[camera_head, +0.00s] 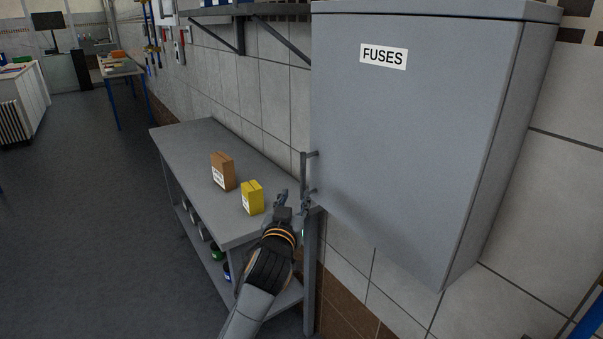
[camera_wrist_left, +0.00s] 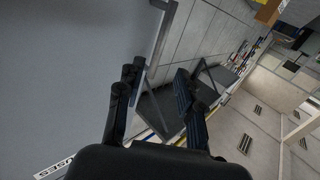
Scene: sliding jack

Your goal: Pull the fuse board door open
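The grey fuse board (camera_head: 420,130) hangs on the tiled wall, with a FUSES label (camera_head: 384,57) on its door. The door looks shut. Its upright bar handle (camera_head: 303,172) stands off the door's lower left edge. My left gripper (camera_head: 292,203) is at the lower end of this handle, with its fingers apart. In the left wrist view, the handle (camera_wrist_left: 162,40) runs down into the gap between the open fingers (camera_wrist_left: 157,85), closer to the left finger. I cannot tell whether it touches. My right gripper is not in view.
A grey workbench (camera_head: 190,145) stands along the wall, left of and below the fuse board. A brown box (camera_head: 222,172) and a yellow box (camera_head: 252,198) sit on it, close to my left arm. The floor (camera_head: 90,220) to the left is clear.

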